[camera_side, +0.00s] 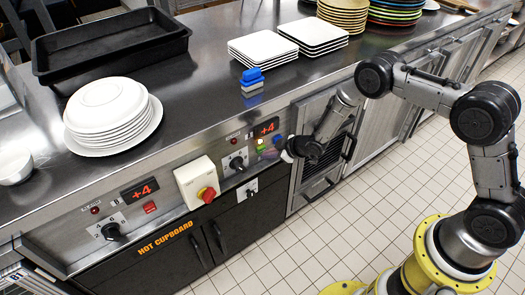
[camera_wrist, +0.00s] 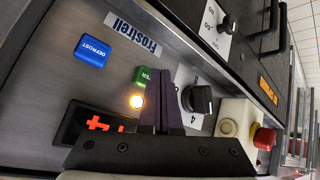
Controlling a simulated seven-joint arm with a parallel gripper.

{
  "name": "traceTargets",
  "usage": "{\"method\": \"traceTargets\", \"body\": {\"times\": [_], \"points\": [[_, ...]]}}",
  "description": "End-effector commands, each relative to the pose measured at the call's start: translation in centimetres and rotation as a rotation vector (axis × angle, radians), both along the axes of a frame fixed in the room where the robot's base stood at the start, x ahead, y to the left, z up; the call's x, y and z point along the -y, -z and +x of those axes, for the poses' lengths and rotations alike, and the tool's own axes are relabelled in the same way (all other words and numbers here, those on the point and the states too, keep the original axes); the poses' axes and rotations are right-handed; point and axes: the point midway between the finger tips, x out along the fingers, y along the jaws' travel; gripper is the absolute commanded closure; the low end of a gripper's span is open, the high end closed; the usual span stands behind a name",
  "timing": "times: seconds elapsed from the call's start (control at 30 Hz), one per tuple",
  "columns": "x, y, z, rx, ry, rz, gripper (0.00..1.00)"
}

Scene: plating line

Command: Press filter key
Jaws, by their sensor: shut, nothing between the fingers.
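The green key (camera_wrist: 140,77), on which I can read only "TER", is on the steel control panel in the wrist view. My gripper (camera_wrist: 160,73) is shut and empty, its fingers right beside this key and overlapping its edge in the picture. I cannot tell whether they touch it. A small lamp (camera_wrist: 137,101) glows yellow-orange next to the key.
A blue DEFROST key (camera_wrist: 92,50) and a red +4 display (camera_wrist: 92,124) are nearby. A black knob (camera_wrist: 197,98) and a red emergency stop (camera_wrist: 264,138) are on the other side of my fingers. Plates (camera_side: 112,112) stand on the counter above.

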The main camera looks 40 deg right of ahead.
Motion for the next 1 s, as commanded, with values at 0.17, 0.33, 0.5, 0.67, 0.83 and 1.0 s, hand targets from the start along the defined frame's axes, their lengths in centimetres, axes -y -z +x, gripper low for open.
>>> {"method": "traceTargets", "body": {"times": [0.17,0.33,0.5,0.67,0.83,1.0], "points": [[0.0,0.0,0.2,0.0,0.0,0.0,1.0],[0.0,0.0,0.4,0.0,0.0,0.0,1.0],[0.0,0.0,0.5,0.0,0.0,0.0,1.0],[0.0,0.0,0.7,-0.001,0.0,-0.001,1.0],[0.0,0.0,0.9,0.0,0.0,0.0,1.0],[0.0,0.0,1.1,0.001,0.0,0.001,1.0]]}}
